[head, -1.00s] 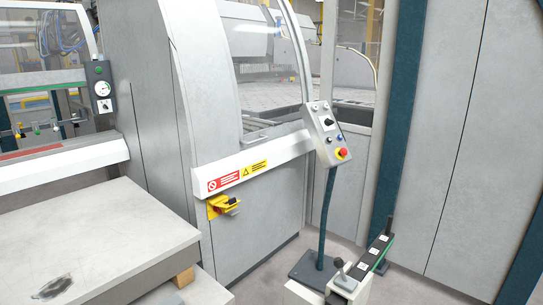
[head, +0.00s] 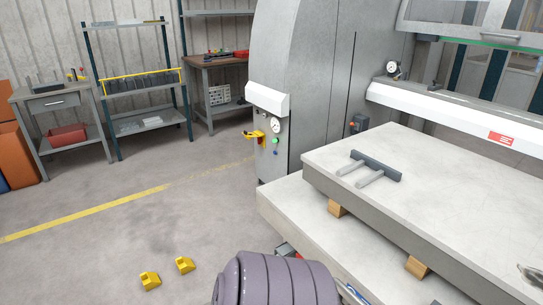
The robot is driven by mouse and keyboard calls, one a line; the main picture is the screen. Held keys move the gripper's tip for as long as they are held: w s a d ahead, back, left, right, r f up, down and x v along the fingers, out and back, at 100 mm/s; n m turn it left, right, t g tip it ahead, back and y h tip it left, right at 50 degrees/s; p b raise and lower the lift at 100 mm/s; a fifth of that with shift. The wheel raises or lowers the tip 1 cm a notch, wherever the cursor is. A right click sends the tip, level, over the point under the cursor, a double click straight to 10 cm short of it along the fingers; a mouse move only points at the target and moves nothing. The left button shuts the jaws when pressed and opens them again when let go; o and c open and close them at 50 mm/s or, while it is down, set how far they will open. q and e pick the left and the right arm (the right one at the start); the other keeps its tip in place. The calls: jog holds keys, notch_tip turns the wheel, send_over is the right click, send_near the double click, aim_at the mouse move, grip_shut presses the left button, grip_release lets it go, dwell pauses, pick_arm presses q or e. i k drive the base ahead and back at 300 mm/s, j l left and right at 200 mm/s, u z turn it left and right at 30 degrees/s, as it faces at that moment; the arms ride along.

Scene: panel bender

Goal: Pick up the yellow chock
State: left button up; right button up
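Two small yellow chocks lie on the grey floor in the lower left of the head view. The nearer chock (head: 150,281) is at the left, and the other chock (head: 185,265) is a little farther back and to its right. They are apart from each other, with bare floor around them. Neither of my grippers is in view.
A pale sheet stack (head: 330,150) on wooden blocks fills the right, with a grey two-pronged tool (head: 380,166) on top. The grey machine (head: 320,90) stands behind. A workbench (head: 60,98) and shelves (head: 136,80) line the back wall. Floor at left is clear, with a yellow line (head: 85,215).

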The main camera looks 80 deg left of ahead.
aim_at(185, 266)
jog(key=u, duration=3.6)
jog(key=i+l+z, duration=0.3)
jog(key=i, duration=0.25)
